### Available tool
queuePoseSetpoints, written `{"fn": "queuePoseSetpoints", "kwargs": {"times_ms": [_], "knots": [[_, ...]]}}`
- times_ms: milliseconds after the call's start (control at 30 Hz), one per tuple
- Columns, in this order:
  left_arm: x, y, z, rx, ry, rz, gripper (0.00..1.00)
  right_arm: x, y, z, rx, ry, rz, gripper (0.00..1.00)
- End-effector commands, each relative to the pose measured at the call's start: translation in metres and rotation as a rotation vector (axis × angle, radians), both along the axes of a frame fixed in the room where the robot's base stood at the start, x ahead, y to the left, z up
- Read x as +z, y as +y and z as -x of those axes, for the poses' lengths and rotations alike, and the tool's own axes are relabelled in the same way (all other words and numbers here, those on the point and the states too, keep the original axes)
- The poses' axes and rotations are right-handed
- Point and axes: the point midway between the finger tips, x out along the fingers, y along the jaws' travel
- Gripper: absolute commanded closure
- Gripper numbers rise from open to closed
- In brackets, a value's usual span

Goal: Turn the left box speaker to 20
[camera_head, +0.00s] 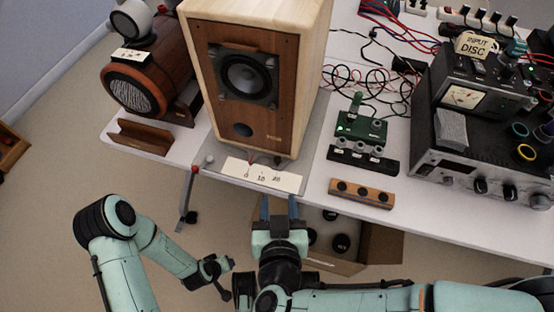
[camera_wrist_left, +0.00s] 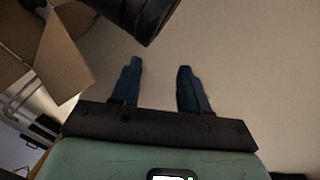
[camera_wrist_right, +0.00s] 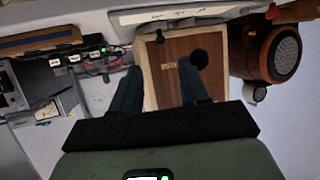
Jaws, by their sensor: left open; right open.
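The box speaker (camera_head: 290,75) has a pale wooden case and a brown front with a dark cone. It stands upright on a grey plate (camera_head: 222,150); its front also shows upside down in the right wrist view (camera_wrist_right: 172,85). A white card (camera_head: 262,175) marked 0, 10, 20 lies in front of it; the exact pointer reading is too small to tell. My right gripper (camera_head: 279,208) is open and empty, just in front of the card and table edge, apart from the speaker. My left gripper (camera_wrist_left: 158,72) is open and empty, low over the floor.
A round brown speaker (camera_head: 150,72) stands to the left, with a wooden block (camera_head: 143,138) before it. A green circuit board (camera_head: 362,125), a wooden strip (camera_head: 362,193) and black audio units (camera_head: 480,125) lie right. A cardboard box (camera_head: 382,243) sits below the table edge.

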Motion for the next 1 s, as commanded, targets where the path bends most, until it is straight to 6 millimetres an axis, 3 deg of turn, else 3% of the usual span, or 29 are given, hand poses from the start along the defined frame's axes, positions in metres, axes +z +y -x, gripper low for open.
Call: {"fn": "queuePoseSetpoints", "kwargs": {"times_ms": [167,400,533,800,1000], "knots": [[0.01,-0.006,0.009,-0.011,0.023,0.014,0.55,0.003,0.0,-0.003,-0.004,-0.003,0.005,0.55],[0.041,-0.025,0.044,-0.05,0.11,0.061,0.55,-0.004,-0.001,-0.022,-0.003,0.001,0.007,0.55],[0.047,-0.031,0.056,-0.063,0.145,0.076,0.55,-0.018,-0.002,-0.05,-0.006,0.002,0.006,0.55],[0.021,-0.017,0.029,-0.033,0.076,0.041,0.55,-0.042,-0.001,-0.099,-0.005,-0.001,-0.001,0.55],[0.016,-0.012,0.019,-0.022,0.048,0.027,0.55,-0.049,-0.001,-0.118,-0.001,-0.001,-0.001,0.55]]}}
